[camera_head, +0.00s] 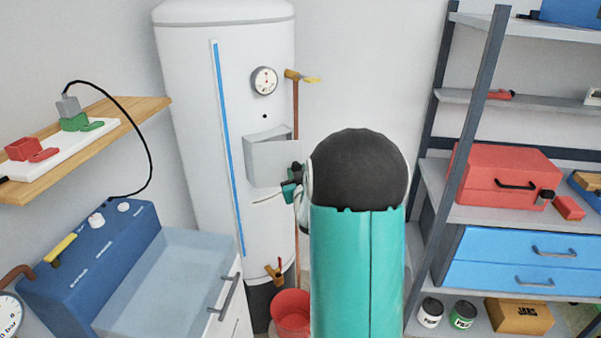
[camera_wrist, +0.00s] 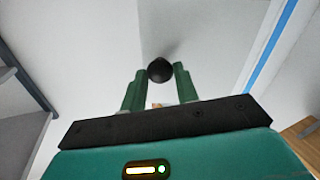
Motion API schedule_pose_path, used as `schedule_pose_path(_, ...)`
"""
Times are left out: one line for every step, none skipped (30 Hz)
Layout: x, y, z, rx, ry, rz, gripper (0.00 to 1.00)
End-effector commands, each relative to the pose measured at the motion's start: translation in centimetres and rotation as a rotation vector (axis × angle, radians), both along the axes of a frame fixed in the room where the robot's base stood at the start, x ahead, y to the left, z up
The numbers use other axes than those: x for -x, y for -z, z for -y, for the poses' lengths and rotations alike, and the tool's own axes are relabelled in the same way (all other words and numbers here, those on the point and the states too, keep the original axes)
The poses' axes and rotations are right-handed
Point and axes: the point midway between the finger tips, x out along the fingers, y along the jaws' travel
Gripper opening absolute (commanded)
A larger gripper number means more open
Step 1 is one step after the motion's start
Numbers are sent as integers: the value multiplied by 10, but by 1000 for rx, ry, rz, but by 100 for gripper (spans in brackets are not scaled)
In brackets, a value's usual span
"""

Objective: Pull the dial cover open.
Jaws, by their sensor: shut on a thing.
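The dial cover (camera_head: 268,163) is a light grey panel on the front of the white tank (camera_head: 200,110). Its top edge stands away from the tank, with a gap visible behind it, so it looks partly tilted open. My gripper (camera_head: 293,184) is at the cover's right side in the head view, partly hidden by my arm. In the wrist view, its green fingers are closed on a round black knob (camera_wrist: 160,70) on the cover's pale face (camera_wrist: 195,45). What lies behind the cover is hidden.
A round gauge (camera_head: 264,80) and a brass valve (camera_head: 300,76) sit above the cover. A red bucket (camera_head: 291,314) stands below. A blue sink unit (camera_head: 95,265) is at left, and a shelf rack (camera_head: 466,150) with boxes is at right.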

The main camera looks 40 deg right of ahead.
Motion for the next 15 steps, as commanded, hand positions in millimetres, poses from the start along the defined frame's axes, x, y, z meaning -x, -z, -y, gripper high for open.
schedule_pose_path(0,-1,-4,0,17,2,0)
schedule_pose_path(0,-1,-6,1,32,1,0)
schedule_pose_path(1,0,-8,0,51,0,0)
schedule_pose_path(2,0,-11,0,69,0,0)
schedule_pose_path(3,0,-12,0,87,0,0)
schedule_pose_path(4,-1,-16,0,115,2,0)
schedule_pose_path(5,-1,-19,0,134,2,0)
schedule_pose_path(7,-1,-21,1,157,1,0)
schedule_pose_path(8,-1,-25,1,187,1,0)
schedule_pose_path(9,-1,-28,1,211,1,0)
schedule_pose_path(11,-1,-31,2,236,0,0)
schedule_pose_path(12,-1,-35,2,267,1,0)
schedule_pose_path(13,-1,-39,1,291,1,0)
schedule_pose_path(14,-1,-42,2,315,1,0)
schedule_pose_path(15,-1,-46,3,348,1,0)
